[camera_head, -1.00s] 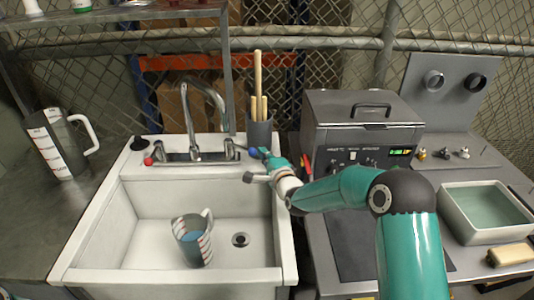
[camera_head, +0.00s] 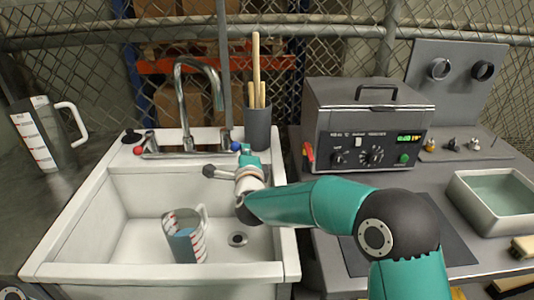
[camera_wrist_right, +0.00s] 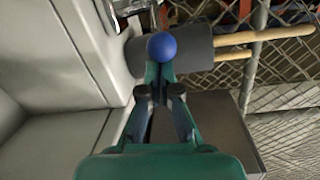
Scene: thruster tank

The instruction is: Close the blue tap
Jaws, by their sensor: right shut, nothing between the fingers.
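The blue tap's round knob (camera_head: 235,146) is at the right end of the chrome faucet (camera_head: 190,150) on the sink's back ledge. In the right wrist view the blue knob (camera_wrist_right: 162,46) is just past the fingertips, in line with them. My right gripper (camera_head: 246,150) is just right of the knob in the head view. Its teal fingers (camera_wrist_right: 159,70) are shut with nothing between them. I cannot tell whether the tips touch the knob. The handle under the knob is mostly hidden. My left gripper is not in view.
A grey holder (camera_head: 257,128) with wooden sticks stands close behind the gripper. A red knob (camera_head: 138,150) is at the faucet's left end. A measuring jug (camera_head: 185,237) with blue liquid is in the sink (camera_head: 130,220). A grey heater box (camera_head: 365,125) stands right.

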